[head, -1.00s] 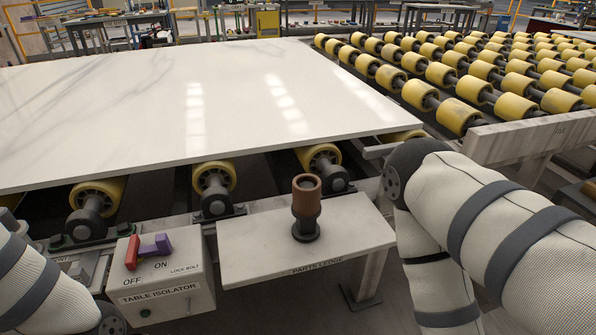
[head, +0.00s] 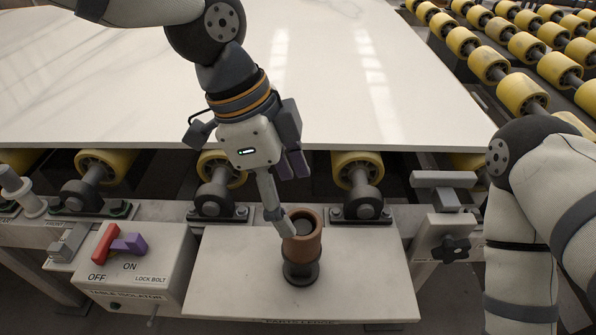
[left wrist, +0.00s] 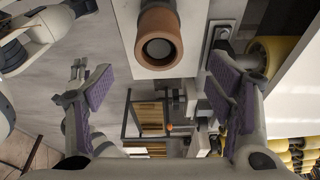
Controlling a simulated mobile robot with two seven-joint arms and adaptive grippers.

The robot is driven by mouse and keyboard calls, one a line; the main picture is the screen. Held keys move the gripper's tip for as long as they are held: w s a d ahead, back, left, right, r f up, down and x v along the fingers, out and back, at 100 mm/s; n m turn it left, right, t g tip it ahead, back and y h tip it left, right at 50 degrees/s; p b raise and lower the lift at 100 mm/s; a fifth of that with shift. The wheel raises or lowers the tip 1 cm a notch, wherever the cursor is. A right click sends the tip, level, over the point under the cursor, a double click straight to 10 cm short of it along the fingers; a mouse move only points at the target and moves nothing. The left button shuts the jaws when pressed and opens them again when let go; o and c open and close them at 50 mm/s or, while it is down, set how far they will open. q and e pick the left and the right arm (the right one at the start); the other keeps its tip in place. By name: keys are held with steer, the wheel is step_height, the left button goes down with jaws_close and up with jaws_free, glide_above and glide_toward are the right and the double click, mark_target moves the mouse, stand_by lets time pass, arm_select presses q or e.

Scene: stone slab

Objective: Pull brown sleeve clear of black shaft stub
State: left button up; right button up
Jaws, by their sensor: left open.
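The brown sleeve (head: 312,246) stands upright around the black shaft stub (head: 301,273), whose dark base shows below it on the parts ledge. In the left wrist view the sleeve (left wrist: 160,20) is seen end-on at the top, with a grey round face inside its bore. My left gripper (head: 290,203) is open and empty above the ledge. One finger overlaps the sleeve's left side in the head view; contact cannot be told. In the left wrist view both fingers (left wrist: 157,78) are spread wide, with the sleeve between their lines of reach.
The pale parts ledge (head: 240,285) is otherwise clear. The table isolator box (head: 160,265) with red and purple levers stands left. The stone slab (head: 350,90) and yellow rollers (head: 357,170) lie behind. A clamp with a black knob (head: 447,247) stands right of the ledge.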

mark_target(303, 227)
arm_select(q)
steer(key=b+x, duration=0.1)
steer(key=x, duration=0.9)
steer(key=shift+f, duration=0.3)
arm_select(e)
steer(key=shift+s+f+g, duration=0.3)
steer(key=shift+s+f, duration=0.35)
steer(key=shift+s, duration=0.05)
arm_select(q)
steer(key=shift+c, duration=0.5)
steer(key=c, duration=1.2)
steer(key=shift+r+p, duration=1.25)
steer(key=shift+r, duration=2.4)
arm_select(e)
steer(key=shift+t, duration=0.7)
steer(key=shift+w+r, duration=1.5)
steer(key=shift+w, duration=0.1)
